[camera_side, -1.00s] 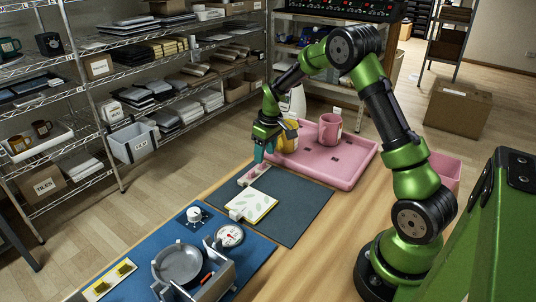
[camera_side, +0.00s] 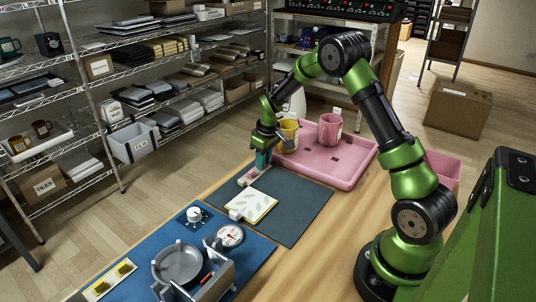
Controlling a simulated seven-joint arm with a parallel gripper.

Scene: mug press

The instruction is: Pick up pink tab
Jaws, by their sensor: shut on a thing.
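My gripper (camera_side: 262,161) points down with its teal fingers over the far end of a small pale strip (camera_side: 248,178) with pinkish parts. The strip lies at the far left of the dark grey mat (camera_side: 297,208). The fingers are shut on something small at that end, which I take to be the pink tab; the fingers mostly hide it. I cannot tell whether it is clear of the strip.
A pink tray (camera_side: 345,178) holds a yellow mug (camera_side: 289,133) and a pink mug (camera_side: 330,129) just right of my gripper. A blue mat (camera_side: 220,264) carries a round pan (camera_side: 178,264) and a dial (camera_side: 230,235).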

